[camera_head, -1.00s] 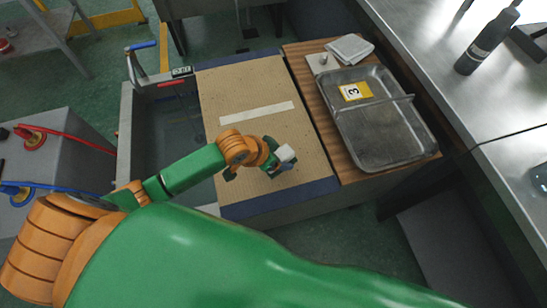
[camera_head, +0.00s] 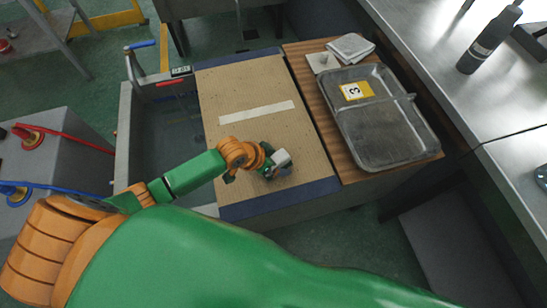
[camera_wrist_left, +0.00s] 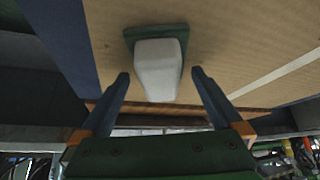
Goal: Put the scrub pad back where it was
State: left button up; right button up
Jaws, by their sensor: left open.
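The scrub pad (camera_head: 282,159) has a pale grey handle on a dark green base. My left gripper (camera_wrist_left: 161,76) is open, one finger on each side of the handle's end, with visible gaps. In the head view my left gripper (camera_head: 268,168) is right beside the pad and partly hides it. My right gripper is not in view.
The cardboard board (camera_head: 240,90) has blue end strips and a pale tape strip (camera_head: 256,112). To its right, a metal tray (camera_head: 385,130) with a yellow "3" label and a folded cloth (camera_head: 351,47) lie on wood. A dark bottle (camera_head: 488,42) stands on the metal bench.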

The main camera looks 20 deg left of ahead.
pick_arm(q)
jog(key=p+v, duration=0.2)
jog(key=v, duration=1)
jog(key=shift+p, duration=0.3)
jog(key=shift+r, duration=0.1)
